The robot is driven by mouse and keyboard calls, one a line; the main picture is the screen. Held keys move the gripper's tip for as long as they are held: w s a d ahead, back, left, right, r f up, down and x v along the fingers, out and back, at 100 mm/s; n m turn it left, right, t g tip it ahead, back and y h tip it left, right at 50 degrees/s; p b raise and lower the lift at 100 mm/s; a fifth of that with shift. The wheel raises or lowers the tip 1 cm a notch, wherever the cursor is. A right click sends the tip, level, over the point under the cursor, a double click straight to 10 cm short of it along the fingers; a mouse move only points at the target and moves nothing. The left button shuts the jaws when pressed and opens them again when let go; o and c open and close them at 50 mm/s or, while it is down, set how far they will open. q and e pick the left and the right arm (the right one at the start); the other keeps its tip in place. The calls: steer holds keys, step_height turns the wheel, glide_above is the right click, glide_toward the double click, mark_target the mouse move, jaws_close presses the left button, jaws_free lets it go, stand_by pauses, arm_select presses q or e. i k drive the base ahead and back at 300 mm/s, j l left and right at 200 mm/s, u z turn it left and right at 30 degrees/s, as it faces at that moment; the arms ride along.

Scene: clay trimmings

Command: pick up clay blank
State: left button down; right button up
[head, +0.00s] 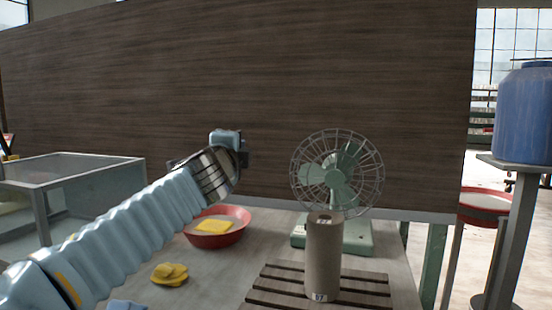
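A grey-brown clay cylinder (324,258), which I take for the clay blank, stands upright on a slatted wooden board (272,286). It has a small label near its foot and another mark on top. My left arm reaches in from the left, and my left gripper (232,143) is raised above the back of the table, left of the cylinder and well apart from it. The wrist hides its fingers, so I cannot tell whether it is open or holds anything.
A green fan (338,172) stands close behind the cylinder. A red bowl (219,240) with a yellow piece (214,227) sits left of it. Yellow pieces (169,274) lie nearer on the table (215,285). A dark wooden panel (270,80) closes off the back.

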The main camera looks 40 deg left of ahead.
mark_target(325, 229)
steer(key=k+l, duration=0.5)
steer(key=l, duration=0.15)
steer(key=k+l, duration=1.05)
steer(key=l, duration=0.2)
